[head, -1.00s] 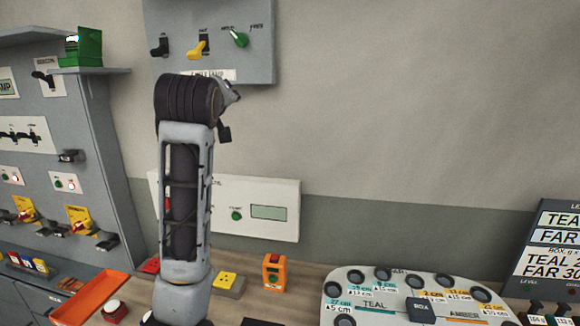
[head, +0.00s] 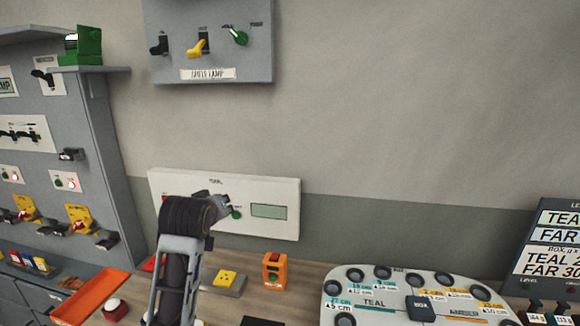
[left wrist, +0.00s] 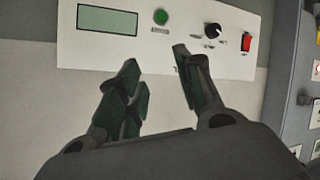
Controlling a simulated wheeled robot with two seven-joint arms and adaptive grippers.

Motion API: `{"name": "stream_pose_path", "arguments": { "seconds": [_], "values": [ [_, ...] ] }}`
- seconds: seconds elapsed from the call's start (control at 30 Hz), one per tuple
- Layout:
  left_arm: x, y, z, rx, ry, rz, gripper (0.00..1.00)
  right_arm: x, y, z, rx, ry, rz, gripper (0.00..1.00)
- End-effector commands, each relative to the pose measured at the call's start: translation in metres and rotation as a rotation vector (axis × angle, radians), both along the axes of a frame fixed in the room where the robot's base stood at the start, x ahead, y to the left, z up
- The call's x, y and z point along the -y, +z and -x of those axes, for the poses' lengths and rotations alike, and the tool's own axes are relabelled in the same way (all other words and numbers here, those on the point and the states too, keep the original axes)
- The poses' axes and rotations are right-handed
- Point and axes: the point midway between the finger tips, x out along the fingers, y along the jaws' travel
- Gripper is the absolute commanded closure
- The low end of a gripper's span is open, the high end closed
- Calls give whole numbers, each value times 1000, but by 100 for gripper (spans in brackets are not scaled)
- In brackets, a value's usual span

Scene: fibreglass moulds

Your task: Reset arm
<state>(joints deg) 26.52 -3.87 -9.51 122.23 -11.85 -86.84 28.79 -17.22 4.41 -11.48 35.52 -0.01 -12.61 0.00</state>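My left arm rises from the bottom left of the head view, and my left gripper (head: 226,203) is in front of the white wall panel (head: 285,190), largely hidden behind the wrist joint. In the left wrist view the left gripper (left wrist: 156,58) has its two dark fingers apart with nothing between them. Beyond the fingers that view, turned about upside down, shows the panel's grey display (left wrist: 107,20), green button (left wrist: 160,17), black knob (left wrist: 213,31) and red switch (left wrist: 247,42). I cannot tell whether a finger touches the panel. My right gripper is not in view.
A grey switch box (head: 240,67) with three levers hangs above. A grey cabinet (head: 95,130) with switches stands left. The bench holds an orange tray (head: 90,296), a yellow-topped block (head: 226,279), an orange device (head: 274,270) and a labelled board (head: 395,302). The upper right wall is bare.

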Motion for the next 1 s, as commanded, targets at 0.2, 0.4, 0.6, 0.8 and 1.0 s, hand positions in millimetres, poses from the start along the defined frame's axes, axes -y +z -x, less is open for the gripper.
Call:
{"name": "stream_pose_path", "arguments": {
  "seconds": [0.2, 0.4, 0.6, 0.8, 1.0],
  "values": [
    [-7, -60, 21, -97, -33, -48, 64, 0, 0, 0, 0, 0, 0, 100],
    [-11, -110, 45, -182, -70, -90, 64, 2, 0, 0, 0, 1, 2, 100],
    [-15, -155, 73, -265, -111, -129, 64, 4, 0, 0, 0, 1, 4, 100],
    [-19, -197, 104, -347, -156, -167, 64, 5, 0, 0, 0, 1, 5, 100],
    [-22, -235, 139, -427, -205, -203, 64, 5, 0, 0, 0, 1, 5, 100]
  ]
}}
